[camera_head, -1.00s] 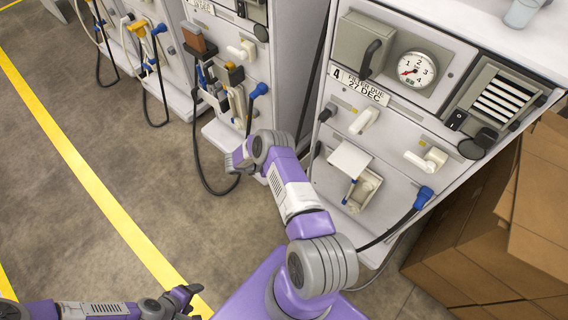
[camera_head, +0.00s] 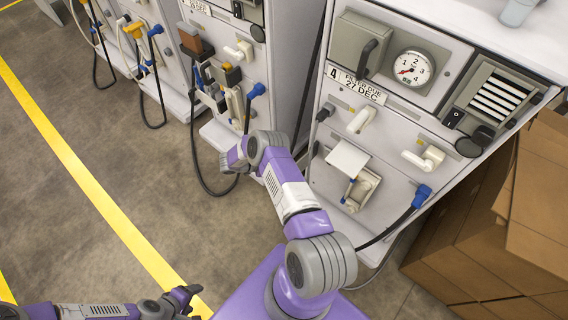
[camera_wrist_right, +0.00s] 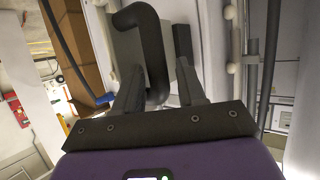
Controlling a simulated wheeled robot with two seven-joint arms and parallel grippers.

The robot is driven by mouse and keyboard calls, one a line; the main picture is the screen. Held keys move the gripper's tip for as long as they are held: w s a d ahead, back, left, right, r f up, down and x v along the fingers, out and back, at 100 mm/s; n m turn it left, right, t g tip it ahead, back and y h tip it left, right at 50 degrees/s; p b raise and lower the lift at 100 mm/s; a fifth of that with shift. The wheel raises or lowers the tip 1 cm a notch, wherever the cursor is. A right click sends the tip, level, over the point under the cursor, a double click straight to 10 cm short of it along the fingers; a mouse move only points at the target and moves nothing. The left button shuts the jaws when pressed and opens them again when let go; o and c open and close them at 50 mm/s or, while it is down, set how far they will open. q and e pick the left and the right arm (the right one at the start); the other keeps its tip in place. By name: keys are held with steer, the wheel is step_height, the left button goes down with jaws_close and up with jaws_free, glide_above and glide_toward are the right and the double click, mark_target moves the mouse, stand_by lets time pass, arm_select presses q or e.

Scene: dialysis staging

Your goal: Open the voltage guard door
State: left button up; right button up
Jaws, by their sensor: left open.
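A grey box-like door (camera_head: 350,38) with a curved black handle (camera_head: 367,56) sits shut at the upper left of the machine marked 4. No voltage label is readable on it. In the right wrist view, a curved black handle (camera_wrist_right: 154,62) on a grey panel stands between the fingers of my right gripper (camera_wrist_right: 162,75), which are apart. I cannot tell whether a finger touches it. In the head view my right arm's far end is folded away and its fingers are not clear. My left gripper (camera_head: 186,296) is open and empty over the floor at the bottom.
The machine front has a pressure gauge (camera_head: 413,68), white lever handles (camera_head: 361,120), an open white flap (camera_head: 347,160) and a blue hose connector (camera_head: 421,196). Cardboard boxes (camera_head: 480,225) stand at the right. More machines line the upper left. The floor (camera_head: 90,210) at left is clear.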

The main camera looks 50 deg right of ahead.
steer(key=v, duration=0.6)
steer(key=shift+p, duration=0.3)
